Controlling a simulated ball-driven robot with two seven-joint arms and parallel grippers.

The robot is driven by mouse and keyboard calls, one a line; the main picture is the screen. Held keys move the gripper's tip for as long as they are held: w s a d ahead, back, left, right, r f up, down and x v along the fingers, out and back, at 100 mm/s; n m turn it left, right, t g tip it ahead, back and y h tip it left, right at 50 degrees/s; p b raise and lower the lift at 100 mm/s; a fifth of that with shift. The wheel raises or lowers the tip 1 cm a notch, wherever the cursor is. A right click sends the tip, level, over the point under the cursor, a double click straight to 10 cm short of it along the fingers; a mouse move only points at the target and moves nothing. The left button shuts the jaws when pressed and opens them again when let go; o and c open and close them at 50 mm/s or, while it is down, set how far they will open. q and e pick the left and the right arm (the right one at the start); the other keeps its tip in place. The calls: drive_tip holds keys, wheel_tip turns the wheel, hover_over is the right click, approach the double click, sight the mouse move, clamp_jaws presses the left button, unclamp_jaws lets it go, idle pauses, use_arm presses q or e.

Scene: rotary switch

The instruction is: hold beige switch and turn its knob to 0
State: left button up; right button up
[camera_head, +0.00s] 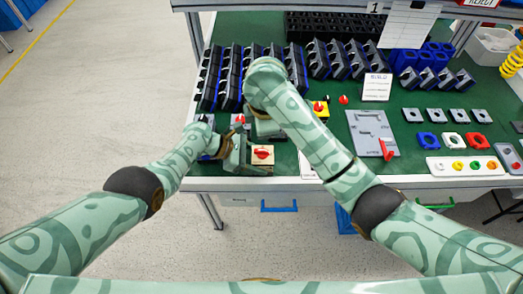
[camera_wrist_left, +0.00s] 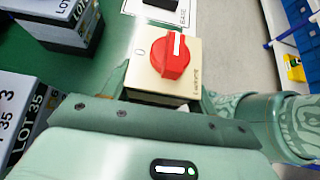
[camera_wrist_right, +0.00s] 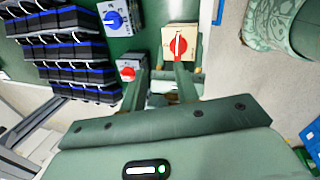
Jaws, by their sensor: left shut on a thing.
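The beige switch (camera_head: 262,157) with a red knob is near the table's front edge. In the left wrist view the beige switch (camera_wrist_left: 190,82) sits between the fingers of my left gripper (camera_wrist_left: 162,97), which is shut on its body. The white mark on the red knob (camera_wrist_left: 170,58) points up there, while the printed 0 lies to its left. In the right wrist view my right gripper (camera_wrist_right: 162,80) has its fingers apart, empty, just short of the beige switch (camera_wrist_right: 168,55). In the head view my right arm hides much of my right gripper.
A yellow switch (camera_head: 320,109) with a red knob stands behind. Rows of black units (camera_head: 228,75) fill the back left of the green table (camera_head: 420,165). A grey plate with a red handle (camera_head: 386,150) lies to the right. A blue-knobbed switch (camera_wrist_right: 113,20) is nearby.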

sight(264, 155)
drive_tip(key=f+n, duration=0.2)
drive_tip(key=n, duration=0.3)
drive_tip(key=f+n, duration=0.3)
drive_tip(key=n, duration=0.2)
drive_tip(key=f+n, duration=0.3)
drive_tip(key=n, duration=0.2)
drive_tip(key=shift+s+a, duration=0.1)
drive_tip(key=shift+s, duration=0.3)
drive_tip(key=shift+s+d+f, duration=0.2)
drive_tip(key=shift+s+f, duration=0.05)
drive_tip(key=shift+f, duration=0.4)
clamp_jaws()
drive_tip(key=shift+o, duration=0.2)
unclamp_jaws()
drive_tip(key=shift+n, duration=0.6)
drive_tip(key=shift+w+a+r, duration=0.1)
drive_tip(key=shift+r, duration=1.25)
drive_tip(key=shift+w+r, duration=0.1)
drive_tip(key=shift+r, duration=1.25)
